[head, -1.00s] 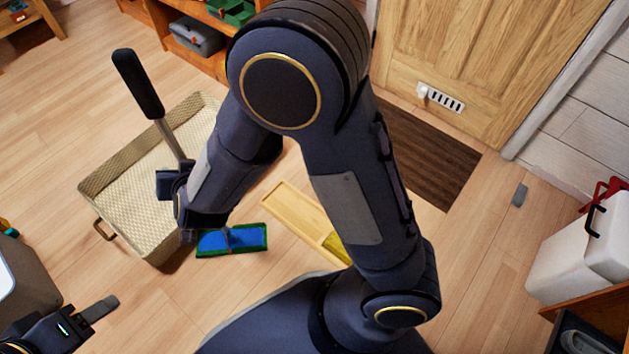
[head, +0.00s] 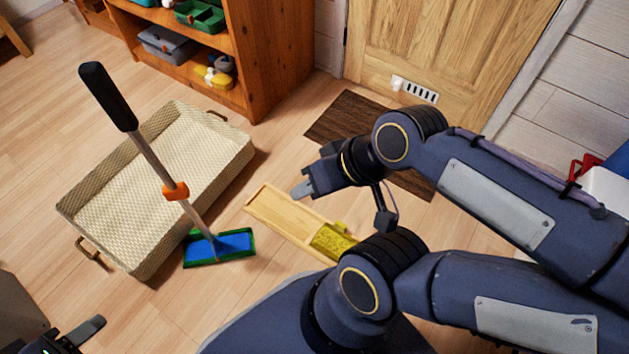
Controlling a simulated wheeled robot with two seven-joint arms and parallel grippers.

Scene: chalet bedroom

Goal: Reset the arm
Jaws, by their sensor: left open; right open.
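My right arm is folded across the right half of the head view. Its gripper (head: 303,189) is open and empty, above the wooden board on the floor and pointing left. My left gripper (head: 92,328) shows only partly at the bottom left corner; a grey finger is visible and nothing is seen in it. A mop with a black handle (head: 108,97), an orange clip and a blue and green head (head: 222,249) stands tilted, its handle passing in front of the woven basket (head: 240,155). Neither gripper touches the mop.
A wooden board (head: 272,208) with a yellow sponge-like piece (head: 334,240) lies on the floor. A wooden shelf (head: 280,60) stands at the back. A brown mat (head: 335,112) lies before the door (head: 440,50). A white container (head: 606,187) is at the right edge.

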